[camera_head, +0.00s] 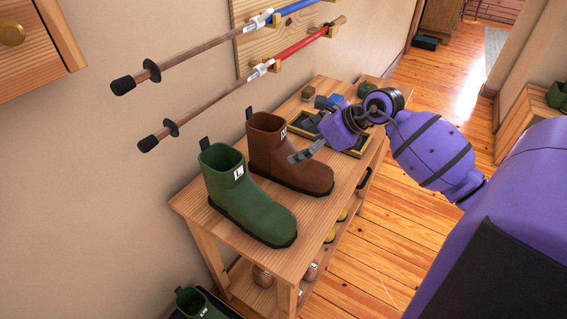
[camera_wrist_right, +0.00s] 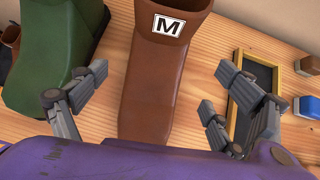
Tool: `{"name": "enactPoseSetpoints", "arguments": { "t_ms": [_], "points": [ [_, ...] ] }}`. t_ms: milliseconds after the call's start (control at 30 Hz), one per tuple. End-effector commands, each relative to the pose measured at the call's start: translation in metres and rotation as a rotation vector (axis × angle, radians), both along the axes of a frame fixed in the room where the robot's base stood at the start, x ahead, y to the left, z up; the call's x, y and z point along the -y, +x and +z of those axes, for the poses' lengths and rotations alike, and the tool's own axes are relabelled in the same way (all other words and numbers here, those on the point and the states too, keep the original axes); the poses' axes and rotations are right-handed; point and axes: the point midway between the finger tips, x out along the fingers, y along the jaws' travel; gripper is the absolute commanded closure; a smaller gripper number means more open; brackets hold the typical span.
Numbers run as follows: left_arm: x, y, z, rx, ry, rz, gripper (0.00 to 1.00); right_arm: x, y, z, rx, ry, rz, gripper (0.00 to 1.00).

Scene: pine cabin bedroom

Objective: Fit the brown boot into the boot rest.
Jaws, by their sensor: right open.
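The brown boot (camera_head: 285,160) stands upright on the wooden bench, toe toward the lower right, with a white label on its shaft. In the right wrist view the brown boot (camera_wrist_right: 150,75) shows its "M" label and lies between my open fingers. My right gripper (camera_head: 306,152) is open, over or beside the boot's foot; contact cannot be told. A wood-framed dark tray (camera_head: 355,151), seemingly the boot rest, lies on the bench behind the boot, partly hidden by my right arm. The tray frame also shows in the right wrist view (camera_wrist_right: 238,60). My left gripper is not in view.
A green boot (camera_head: 243,200) stands close beside the brown one on the bench (camera_head: 190,206). Small brown and blue blocks (camera_head: 328,102) lie beyond the tray. Two poles (camera_head: 205,105) hang on the wall above. Open floor lies to the right.

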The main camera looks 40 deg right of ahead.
Motion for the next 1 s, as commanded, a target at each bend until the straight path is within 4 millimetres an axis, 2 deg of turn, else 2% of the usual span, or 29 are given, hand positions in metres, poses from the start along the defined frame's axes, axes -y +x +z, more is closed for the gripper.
{"name": "enactPoseSetpoints", "arguments": {
  "t_ms": [433,767,1000],
  "points": [
    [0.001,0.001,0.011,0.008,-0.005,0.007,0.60,-0.026,0.038,-0.038,0.005,0.007,-0.001,0.10],
    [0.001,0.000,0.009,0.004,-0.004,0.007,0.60,-0.028,0.043,-0.047,0.004,0.004,0.000,0.10],
    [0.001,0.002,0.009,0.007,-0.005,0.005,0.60,-0.028,0.043,-0.046,0.004,0.004,0.000,0.40]
  ]
}}
